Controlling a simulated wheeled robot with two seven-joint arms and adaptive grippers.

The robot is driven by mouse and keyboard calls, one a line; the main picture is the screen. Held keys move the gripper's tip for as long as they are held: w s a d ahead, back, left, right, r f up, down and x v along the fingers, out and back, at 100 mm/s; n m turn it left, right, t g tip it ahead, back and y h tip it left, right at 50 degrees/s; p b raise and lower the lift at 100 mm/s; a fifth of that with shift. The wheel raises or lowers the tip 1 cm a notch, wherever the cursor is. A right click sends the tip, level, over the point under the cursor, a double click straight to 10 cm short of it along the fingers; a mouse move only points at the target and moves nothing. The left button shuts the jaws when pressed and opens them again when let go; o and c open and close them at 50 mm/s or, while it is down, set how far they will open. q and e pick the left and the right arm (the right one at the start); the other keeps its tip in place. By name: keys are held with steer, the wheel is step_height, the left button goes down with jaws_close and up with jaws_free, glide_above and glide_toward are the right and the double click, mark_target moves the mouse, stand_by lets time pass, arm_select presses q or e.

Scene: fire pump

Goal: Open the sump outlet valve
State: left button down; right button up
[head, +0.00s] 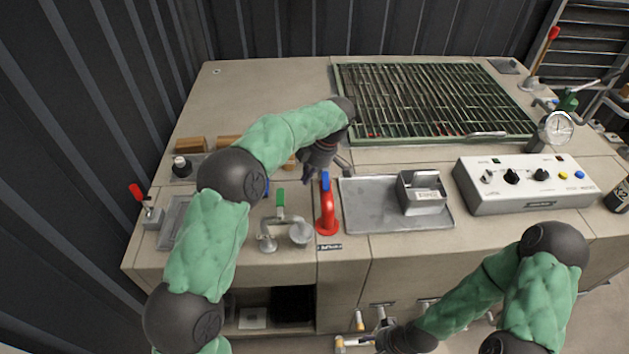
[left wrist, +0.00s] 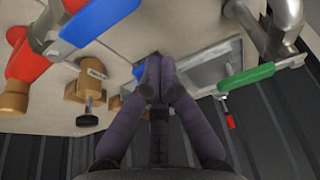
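No label that I can read names the sump outlet valve. A red standpipe with a blue lever (head: 327,207) stands upright at the counter's front; the blue lever (left wrist: 100,22) is upper left in the left wrist view. Left of it is a grey pipe fitting with a green lever (head: 280,205), whose green handle (left wrist: 246,78) shows at right in the wrist view. My left gripper (left wrist: 154,72) points down between them, fingertips together, with a blue part (left wrist: 138,70) partly hidden behind them. It looks empty. My right gripper (head: 378,341) is low before the counter front; its fingers are unclear.
A brass fitting with a tag (left wrist: 91,80) is near the left gripper. A tray (head: 364,219) holds a metal box (head: 422,193). A control box (head: 525,183) stands at right, and a grating (head: 430,100) lies behind. Small valves (head: 360,320) project from the counter front near my right gripper.

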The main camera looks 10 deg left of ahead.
arm_select(q)
steer(key=p+v, duration=0.2)
steer(key=v, duration=0.6)
steer(key=shift+w, duration=0.35)
